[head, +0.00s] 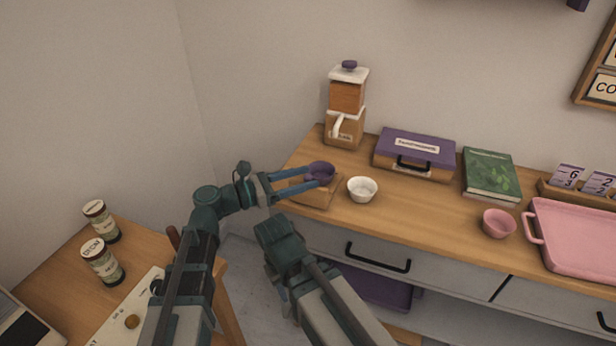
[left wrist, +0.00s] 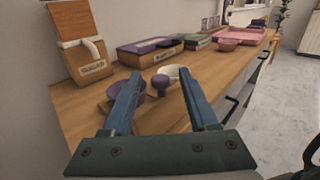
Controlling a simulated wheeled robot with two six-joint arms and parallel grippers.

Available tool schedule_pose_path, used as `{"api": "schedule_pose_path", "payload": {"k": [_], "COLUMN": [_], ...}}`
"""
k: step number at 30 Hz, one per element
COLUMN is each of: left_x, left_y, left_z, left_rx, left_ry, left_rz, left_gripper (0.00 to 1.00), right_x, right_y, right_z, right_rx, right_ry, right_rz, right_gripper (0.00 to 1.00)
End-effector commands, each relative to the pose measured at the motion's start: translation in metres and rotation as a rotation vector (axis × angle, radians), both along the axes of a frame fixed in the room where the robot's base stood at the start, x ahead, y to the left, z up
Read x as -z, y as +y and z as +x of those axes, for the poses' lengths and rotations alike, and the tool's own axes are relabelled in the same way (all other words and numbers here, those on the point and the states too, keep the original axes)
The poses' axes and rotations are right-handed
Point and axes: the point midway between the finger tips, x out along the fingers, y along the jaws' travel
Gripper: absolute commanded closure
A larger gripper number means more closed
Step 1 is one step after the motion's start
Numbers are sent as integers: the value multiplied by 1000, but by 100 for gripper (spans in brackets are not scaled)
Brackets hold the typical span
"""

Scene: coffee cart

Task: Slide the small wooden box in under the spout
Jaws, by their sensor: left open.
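The small wooden box (head: 308,198) sits on the counter's left end, partly hidden by my left gripper. A purple bowl (head: 320,170) shows at its top; I cannot tell how they touch. My left gripper (head: 325,181) is open, its fingers reaching over the box by the bowl. In the left wrist view the purple bowl (left wrist: 143,88) is partly behind one finger, and a purple knob (left wrist: 160,82) shows between the open fingers (left wrist: 165,78). The dispenser (head: 347,100) with its white spout (head: 338,124) stands behind the box, which is not under the spout.
A white bowl (head: 362,189) stands just right of the box. Farther right are a purple case (head: 415,150), a green book (head: 490,173), a pink cup (head: 498,223) and a pink tray (head: 575,250). Some bare counter lies between the box and the dispenser.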

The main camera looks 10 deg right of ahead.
Motion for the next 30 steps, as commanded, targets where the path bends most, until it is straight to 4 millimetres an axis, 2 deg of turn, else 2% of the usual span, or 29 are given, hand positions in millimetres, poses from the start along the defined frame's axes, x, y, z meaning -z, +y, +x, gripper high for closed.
{"api": "schedule_pose_path", "payload": {"k": [6, 15, 17, 25, 30], "left_x": [0, 0, 0, 0, 0], "left_y": [-14, -16, -16, -15, -15], "left_z": [3, 3, 3, 3, 3], "left_rx": [0, 0, 0, 0, 0], "left_ry": [0, 0, 0, 0, 0], "left_rz": [0, 0, 0, 0, 0], "left_gripper": [41, 41, 50, 98, 100], "right_x": [0, 0, 0, 0, 0], "right_y": [0, 0, 0, 0, 0], "right_z": [0, 0, 0, 0, 0], "right_rx": [0, 0, 0, 0, 0], "right_ry": [0, 0, 0, 0, 0], "right_rz": [0, 0, 0, 0, 0], "right_gripper": [61, 61, 61, 61, 61]}}
